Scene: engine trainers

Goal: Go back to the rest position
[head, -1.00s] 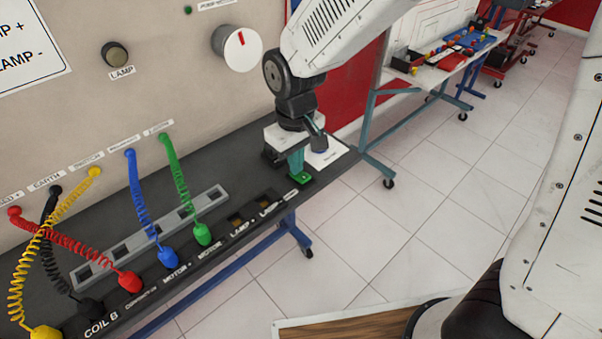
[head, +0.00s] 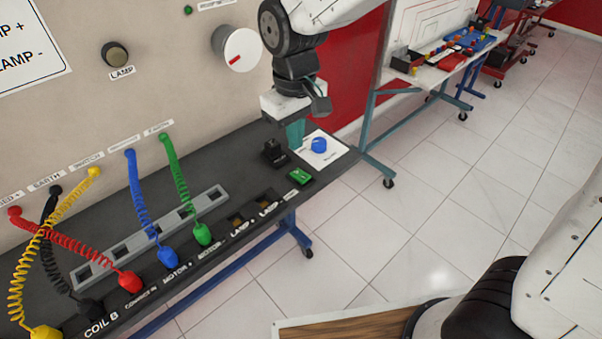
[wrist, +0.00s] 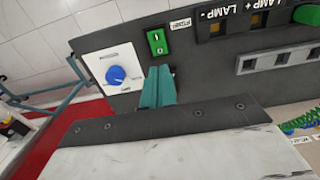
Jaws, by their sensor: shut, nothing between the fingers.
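My gripper (head: 296,134) is shut and empty, pointing down above the far right end of the dark bench top. Its teal fingers also show in the wrist view (wrist: 157,87), close together. The green rocker switch (head: 300,176) lies in front of and below the fingers on the bench; it also shows in the wrist view (wrist: 157,41). A blue knob (head: 319,145) on a white plate is just right of the fingers, apart from them. A small black block (head: 275,152) sits left of the fingers.
The upright panel (head: 150,120) with a white dial (head: 238,48) and lamp (head: 115,54) stands behind the bench. Coiled leads (head: 140,210) plug in at the left. Another trainer table (head: 440,62) stands far right. The tiled floor (head: 410,210) at right is clear.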

